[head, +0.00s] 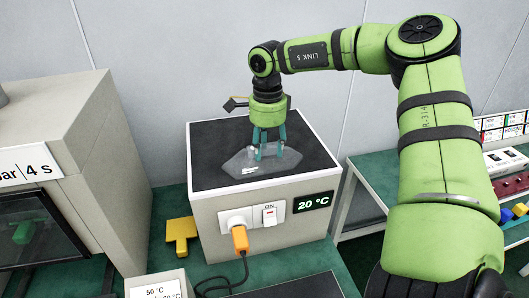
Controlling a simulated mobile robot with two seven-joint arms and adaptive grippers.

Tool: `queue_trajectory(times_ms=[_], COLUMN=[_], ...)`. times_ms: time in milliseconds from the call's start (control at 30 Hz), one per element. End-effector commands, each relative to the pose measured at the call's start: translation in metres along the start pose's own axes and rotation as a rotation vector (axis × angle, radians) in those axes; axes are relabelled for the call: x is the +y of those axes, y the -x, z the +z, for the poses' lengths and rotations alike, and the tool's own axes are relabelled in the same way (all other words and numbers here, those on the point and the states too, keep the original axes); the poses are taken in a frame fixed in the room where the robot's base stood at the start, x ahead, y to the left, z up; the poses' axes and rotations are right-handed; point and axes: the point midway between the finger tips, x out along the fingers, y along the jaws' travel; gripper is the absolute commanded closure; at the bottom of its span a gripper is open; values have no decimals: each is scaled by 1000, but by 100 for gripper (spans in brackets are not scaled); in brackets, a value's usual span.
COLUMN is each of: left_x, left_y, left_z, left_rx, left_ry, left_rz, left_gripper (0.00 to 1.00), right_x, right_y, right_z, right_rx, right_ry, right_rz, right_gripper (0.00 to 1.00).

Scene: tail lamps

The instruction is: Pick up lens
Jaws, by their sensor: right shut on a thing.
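The lens (243,163) is a clear, pointed, flat piece lying on or just above the dark top of a box-shaped station (210,213) in the head view. My right gripper (268,153) points down over the lens and is shut on it; the teal fingers stand near its middle. I cannot tell whether the lens touches the dark surface. My left gripper is not in view.
The station has a 20 °C display (313,202), a switch (270,215) and an orange plug (240,238) with a black cable. A beige machine (75,125) stands at left. A yellow block (181,234) lies beside the station. A shelf (380,165) with coloured parts is at right.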

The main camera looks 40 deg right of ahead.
Motion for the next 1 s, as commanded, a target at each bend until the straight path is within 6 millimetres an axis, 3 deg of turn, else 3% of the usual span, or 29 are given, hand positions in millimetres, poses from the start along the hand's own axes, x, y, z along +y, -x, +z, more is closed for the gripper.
queue_trajectory(times_ms=[267,467,1000], left_x=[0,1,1], left_y=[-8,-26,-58], left_z=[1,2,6], left_rx=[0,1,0], left_ry=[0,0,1], left_rz=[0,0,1], left_gripper=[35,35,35], right_x=[0,1,67], right_y=[9,40,89], right_z=[0,-1,-52], right_rx=[1,-1,-3], right_ry=[0,0,1], right_rz=[-1,-3,-2], right_gripper=[87,87,87])
